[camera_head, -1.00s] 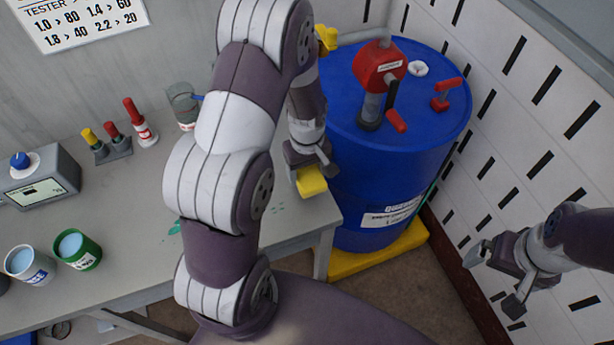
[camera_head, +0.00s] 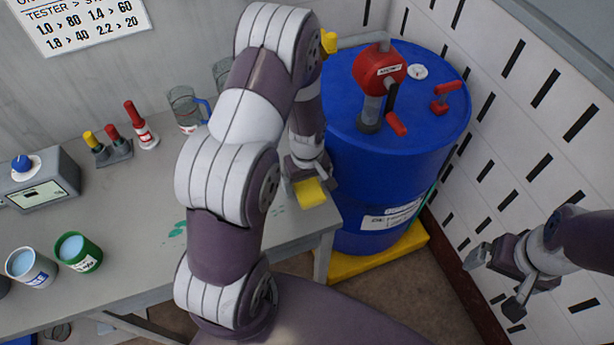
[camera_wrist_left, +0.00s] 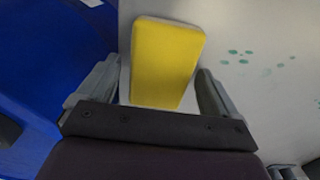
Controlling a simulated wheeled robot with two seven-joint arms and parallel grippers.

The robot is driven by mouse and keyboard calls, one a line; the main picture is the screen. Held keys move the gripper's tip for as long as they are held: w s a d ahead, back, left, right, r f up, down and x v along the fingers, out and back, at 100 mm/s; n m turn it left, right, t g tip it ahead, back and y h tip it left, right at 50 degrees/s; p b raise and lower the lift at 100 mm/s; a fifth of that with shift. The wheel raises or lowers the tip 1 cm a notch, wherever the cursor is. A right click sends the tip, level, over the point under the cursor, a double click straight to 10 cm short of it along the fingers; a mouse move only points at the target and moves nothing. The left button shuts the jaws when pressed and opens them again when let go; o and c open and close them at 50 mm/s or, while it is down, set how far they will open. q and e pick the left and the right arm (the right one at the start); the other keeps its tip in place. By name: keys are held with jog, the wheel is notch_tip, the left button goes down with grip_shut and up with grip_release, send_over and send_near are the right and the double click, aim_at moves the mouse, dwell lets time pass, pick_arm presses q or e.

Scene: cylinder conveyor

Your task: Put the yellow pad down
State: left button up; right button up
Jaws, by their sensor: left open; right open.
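The yellow pad (camera_head: 310,193) lies at the right end of the grey table, near its corner. In the left wrist view the yellow pad (camera_wrist_left: 165,62) lies flat between my two spread fingers, with a gap to the finger on each side. My left gripper (camera_head: 306,182) is open around the pad; it also shows in the left wrist view (camera_wrist_left: 158,92). My right gripper (camera_head: 492,282) is open and empty at the right, away from the table. The pad's near end is close to the gripper's palm.
A blue drum (camera_head: 390,160) with a red pump (camera_head: 379,68) stands right beside the table end. Green spots (camera_head: 177,229) mark the table (camera_head: 130,205). A clear jug (camera_head: 186,108) stands at the back.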

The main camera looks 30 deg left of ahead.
aim_at(307, 185)
pick_arm(q)
notch_tip(307, 185, up, 12)
jog(key=b, duration=0.1)
jog(key=s+d+r+m+t, duration=0.1)
jog(key=s+d+r+m, duration=0.2)
jog(key=s+m, duration=0.6)
jog(key=d+m, duration=0.1)
jog(key=d, duration=0.1)
jog(key=shift+d, duration=0.3)
jog(key=shift+s, duration=0.15)
